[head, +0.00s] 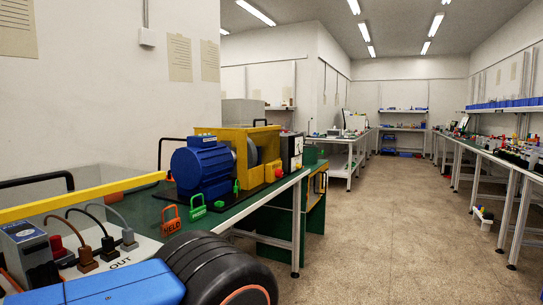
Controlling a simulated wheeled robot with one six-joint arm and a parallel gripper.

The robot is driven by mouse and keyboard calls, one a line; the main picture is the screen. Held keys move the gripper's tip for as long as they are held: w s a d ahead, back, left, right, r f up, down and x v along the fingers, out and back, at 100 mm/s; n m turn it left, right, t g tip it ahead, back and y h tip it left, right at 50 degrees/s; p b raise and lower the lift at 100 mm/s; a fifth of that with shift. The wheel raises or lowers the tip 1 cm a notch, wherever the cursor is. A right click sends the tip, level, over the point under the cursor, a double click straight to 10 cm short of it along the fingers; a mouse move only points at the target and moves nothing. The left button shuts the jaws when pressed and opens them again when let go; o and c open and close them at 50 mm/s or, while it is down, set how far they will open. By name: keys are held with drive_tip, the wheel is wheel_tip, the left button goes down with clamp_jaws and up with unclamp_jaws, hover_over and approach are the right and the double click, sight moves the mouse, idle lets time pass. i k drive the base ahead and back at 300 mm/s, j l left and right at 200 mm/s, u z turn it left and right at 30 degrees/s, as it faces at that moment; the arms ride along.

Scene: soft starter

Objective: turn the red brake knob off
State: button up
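A small red knob (279,173) shows at the right front of the yellow-framed motor rig on the green bench. I cannot tell for sure that it is the brake knob, or how it is turned. The rig has a blue motor (203,172) and a yellow frame (262,145) around a grey wheel. A white-faced box with red parts (293,148) stands at the rig's right end. Another dark red fitting (57,245) sits on the panel at the lower left. My gripper is not in view.
A yellow bar (85,196) crosses above the cabled panel (130,258). Orange (171,220) and green (197,209) tags stand at the bench edge.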

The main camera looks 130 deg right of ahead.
sight(279, 173)
drive_tip(key=j+z, duration=0.2)
drive_tip(key=z, duration=0.3)
drive_tip(key=j+z, duration=0.15)
drive_tip(key=z, duration=0.3)
drive_tip(key=k+j+z, duration=0.1)
drive_tip(key=z, duration=0.4)
drive_tip(key=k+j+z, duration=0.1)
drive_tip(key=z, duration=0.35)
drive_tip(key=i+l+z, duration=0.1)
drive_tip(key=z, duration=0.4)
drive_tip(key=i+l+z, duration=0.1)
drive_tip(key=z, duration=0.35)
drive_tip(key=i+z, duration=0.15)
drive_tip(key=z, duration=0.35)
drive_tip(key=i+z, duration=0.1)
drive_tip(key=z, duration=0.4)
drive_tip(key=i+j+z, duration=0.1)
drive_tip(key=z, duration=0.4)
drive_tip(key=k+l, duration=0.15)
drive_tip(key=l, duration=0.25)
drive_tip(key=k+l, duration=0.1)
drive_tip(key=l, duration=0.25)
drive_tip(key=k+l, duration=0.15)
drive_tip(key=l, duration=0.25)
